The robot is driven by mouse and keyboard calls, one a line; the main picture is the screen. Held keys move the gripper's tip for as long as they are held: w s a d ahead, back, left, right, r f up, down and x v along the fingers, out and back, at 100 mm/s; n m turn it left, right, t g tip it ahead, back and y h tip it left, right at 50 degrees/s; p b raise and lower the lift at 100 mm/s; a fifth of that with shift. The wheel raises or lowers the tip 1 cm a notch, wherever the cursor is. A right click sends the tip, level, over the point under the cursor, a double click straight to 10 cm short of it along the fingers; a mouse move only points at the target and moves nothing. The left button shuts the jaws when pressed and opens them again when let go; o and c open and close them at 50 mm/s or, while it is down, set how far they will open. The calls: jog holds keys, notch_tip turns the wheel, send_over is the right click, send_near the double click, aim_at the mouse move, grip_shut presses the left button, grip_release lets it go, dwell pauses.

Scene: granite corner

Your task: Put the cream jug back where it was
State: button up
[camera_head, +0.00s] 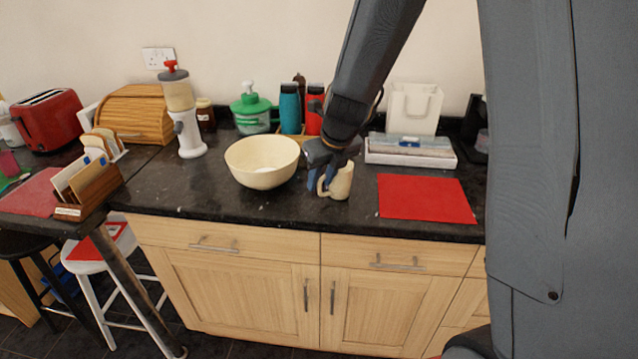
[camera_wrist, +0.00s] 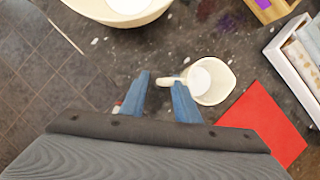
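The cream jug (camera_head: 342,184) stands upright on the dark counter, near its front edge, between the cream bowl and the red mat. In the wrist view the jug (camera_wrist: 216,82) shows from above, with a white inside and its handle pointing left. My gripper (camera_head: 322,186) is at the jug's handle side. In the wrist view my gripper (camera_wrist: 162,80) has its two blue fingers apart, with the outer part of the handle showing between the tips. The right fingertip overlaps the handle; I cannot tell whether it touches.
A cream bowl (camera_head: 262,162) stands left of the jug. A red mat (camera_head: 428,198) lies to the right. Behind are a white tray (camera_head: 410,157) with folded cloths, a white bag (camera_head: 414,108), a green-lidded jar (camera_head: 250,108), and teal and red bottles (camera_head: 290,108).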

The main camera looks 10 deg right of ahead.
jog(key=v, duration=0.9)
jog(key=s+d+f+n+g, duration=0.1)
jog(key=s+f+n, duration=0.1)
jog(key=s+n, duration=0.4)
jog(key=s+d+f+n+h, duration=0.1)
jog(key=s+n, duration=0.5)
jog(key=n, duration=0.9)
jog(key=s+d+f+n+g, duration=0.1)
jog(key=s+n, duration=0.4)
jog(key=n, duration=0.6)
notch_tip(320, 180, down, 3)
jog(key=shift+s+d+r+g, duration=0.2)
jog(key=shift+s+d+g, duration=0.15)
jog(key=shift+d, duration=0.55)
notch_tip(320, 180, down, 2)
jog(key=shift+f+b, duration=0.15)
jog(key=shift+b, duration=0.9)
